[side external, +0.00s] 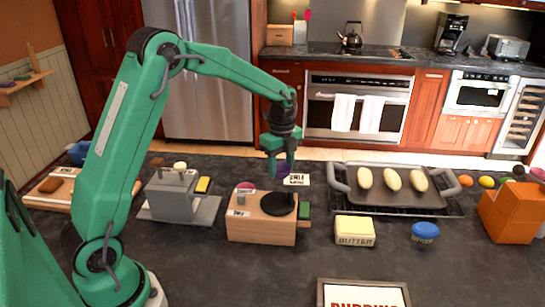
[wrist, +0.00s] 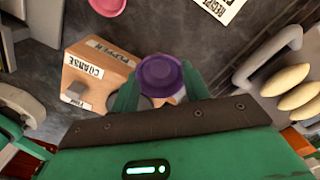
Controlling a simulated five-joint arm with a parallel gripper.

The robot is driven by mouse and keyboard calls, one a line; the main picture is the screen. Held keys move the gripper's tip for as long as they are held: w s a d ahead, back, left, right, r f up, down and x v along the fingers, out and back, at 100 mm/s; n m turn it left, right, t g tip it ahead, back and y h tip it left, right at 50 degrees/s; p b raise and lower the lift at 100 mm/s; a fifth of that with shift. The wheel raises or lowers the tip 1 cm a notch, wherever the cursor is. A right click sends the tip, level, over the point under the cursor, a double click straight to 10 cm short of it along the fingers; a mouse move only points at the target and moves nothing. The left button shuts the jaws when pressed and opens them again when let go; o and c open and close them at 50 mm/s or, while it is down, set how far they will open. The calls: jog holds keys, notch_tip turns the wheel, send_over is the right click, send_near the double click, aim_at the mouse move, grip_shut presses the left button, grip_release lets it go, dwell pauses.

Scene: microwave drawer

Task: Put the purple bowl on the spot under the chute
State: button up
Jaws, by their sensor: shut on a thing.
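The purple bowl (wrist: 160,76) sits between the two green fingers of my gripper (wrist: 158,90) in the wrist view. My gripper (side external: 281,168) is shut on it. In the side view the bowl (side external: 283,171) shows as a small purple patch, partly hidden by the fingers. The gripper holds it above and behind a wooden box (side external: 262,230) with a round black disc (side external: 277,204) on top. In the wrist view this wooden box (wrist: 88,75) carries labels reading "COARSE" and "PEPPER". I cannot tell which part is the chute or where the spot under it lies.
A pink round thing (wrist: 107,4) lies beyond the box. A grey appliance (side external: 172,197) stands left. A dark tray (side external: 392,188) with pale oblong loaves is right, with butter (side external: 354,230) and a blue-topped item (side external: 425,232) in front. An orange box (side external: 505,212) is far right.

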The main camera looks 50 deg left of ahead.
jog(key=shift+f, duration=0.15)
jog(key=shift+f, duration=4.85)
jog(key=shift+f, duration=0.15)
jog(key=o, duration=1)
notch_tip(320, 180, up, 12)
jog(key=shift+r, duration=0.1)
jog(key=shift+r, duration=0.1)
